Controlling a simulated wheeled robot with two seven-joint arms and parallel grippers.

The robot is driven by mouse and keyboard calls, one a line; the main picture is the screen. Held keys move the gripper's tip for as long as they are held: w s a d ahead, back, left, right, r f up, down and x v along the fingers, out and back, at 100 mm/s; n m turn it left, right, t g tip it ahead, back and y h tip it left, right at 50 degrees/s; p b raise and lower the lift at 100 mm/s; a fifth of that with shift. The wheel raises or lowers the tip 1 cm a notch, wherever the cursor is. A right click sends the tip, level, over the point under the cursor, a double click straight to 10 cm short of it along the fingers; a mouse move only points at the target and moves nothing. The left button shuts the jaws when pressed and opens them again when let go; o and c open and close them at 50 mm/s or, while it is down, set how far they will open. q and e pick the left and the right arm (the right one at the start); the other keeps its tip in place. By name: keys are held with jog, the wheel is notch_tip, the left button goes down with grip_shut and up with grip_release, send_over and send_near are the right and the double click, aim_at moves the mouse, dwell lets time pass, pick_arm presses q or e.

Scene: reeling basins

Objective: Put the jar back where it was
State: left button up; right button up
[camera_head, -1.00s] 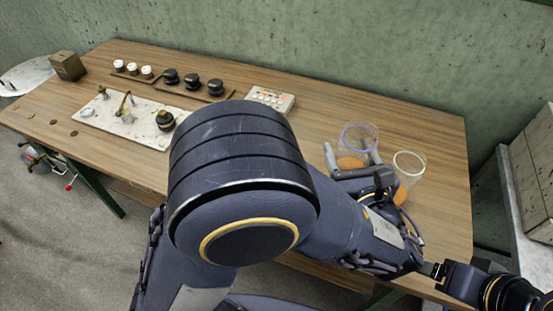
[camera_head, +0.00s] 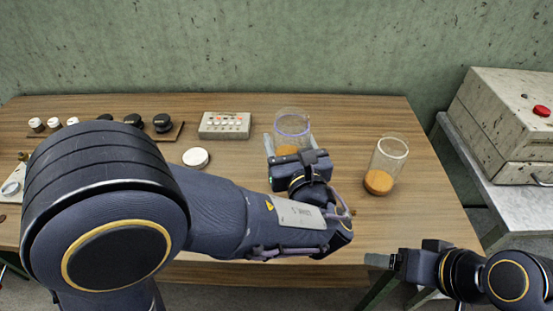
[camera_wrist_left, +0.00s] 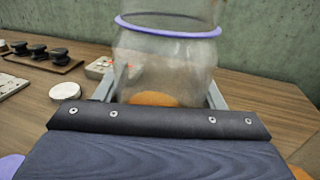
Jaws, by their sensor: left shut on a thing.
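A clear glass jar with a purple-blue ring round its neck (camera_head: 293,124) and orange-brown contents stands at the back middle of the table. My left gripper (camera_head: 290,147) is shut on this jar, with one finger on each side. The jar also fills the middle of the left wrist view (camera_wrist_left: 165,60), upright between the fingers. Its base is hidden by my gripper, so I cannot tell whether it touches the table. A second clear jar with a pale rim (camera_head: 389,160) and orange-brown contents stands to the right. My right gripper (camera_head: 380,261) is at the lower right, away from both jars.
The wooden table (camera_head: 330,260) has a grey button box (camera_head: 225,125), a round white disc (camera_head: 196,158), and white and black knobs (camera_head: 133,120) on the left. A grey machine with a red button (camera_head: 500,120) stands on a side bench at right. Bare tabletop lies between the jars.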

pick_arm(q)
jog(key=shift+w+a+f+b, duration=0.2)
jog(key=shift+w+a+f, duration=0.2)
jog(key=shift+f, duration=0.85)
jog(key=shift+w+a+f+b, duration=0.15)
jog(key=shift+w+a+f, duration=0.3)
jog(key=shift+f, duration=0.75)
jog(key=shift+w+a+f+b, duration=0.25)
jog(key=shift+w+f, duration=0.3)
jog(key=shift+f, duration=0.7)
jog(key=shift+f, duration=0.15)
jog(key=shift+f, duration=0.1)
jog(key=o, duration=1.2)
